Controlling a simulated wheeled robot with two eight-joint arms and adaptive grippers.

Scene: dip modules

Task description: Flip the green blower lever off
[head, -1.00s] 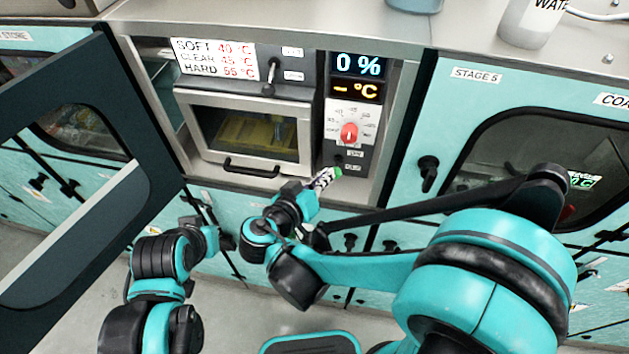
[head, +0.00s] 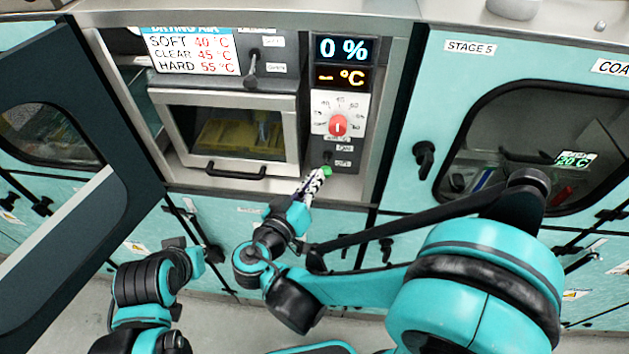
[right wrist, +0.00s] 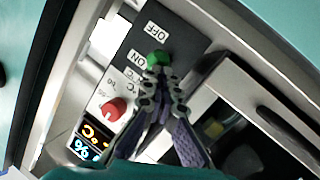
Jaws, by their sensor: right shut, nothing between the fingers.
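The green blower lever (head: 327,171) is small and sits low on the dark control panel, under the red knob. In the right wrist view its green cap (right wrist: 157,57) shows beside the OFF and ON labels; I cannot tell its setting. My right gripper (head: 320,178) is shut and empty, with its fingertips at the green cap. In the right wrist view the closed fingertips (right wrist: 161,76) overlap the cap's lower edge; contact is unclear. My left gripper (head: 214,254) is low at the left, away from the panel, and its fingers are not clear.
The red knob (head: 338,125) and displays reading 0 % and – °C (head: 342,61) are above the lever. A closed oven-like door (head: 235,172) with a black handle is to the left. An open dark door (head: 60,170) stands at far left. The Stage 5 cabinet (head: 440,90) is right.

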